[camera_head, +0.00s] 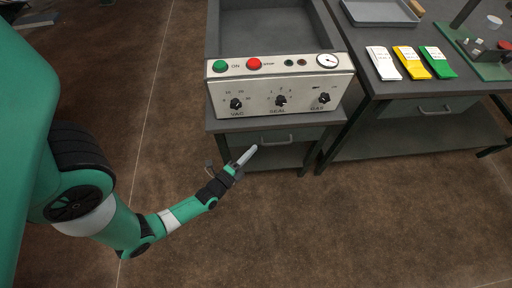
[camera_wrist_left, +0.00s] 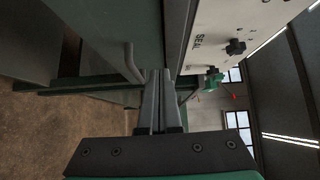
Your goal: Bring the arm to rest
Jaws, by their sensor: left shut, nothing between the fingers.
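My left arm comes in from the left in the head view. Its gripper (camera_head: 246,156) is shut and empty, in front of the control panel's lower edge and near the drawer handle. In the left wrist view the two fingers (camera_wrist_left: 158,100) lie together with nothing between them. My right gripper does not show in either view.
A control panel (camera_head: 310,91) with green and red buttons, three knobs and a gauge stands on a grey bench with a drawer handle (camera_head: 276,142). A second table (camera_head: 427,97) at the right holds white, yellow and green packets and a tray (camera_head: 380,22). The brown floor in front is clear.

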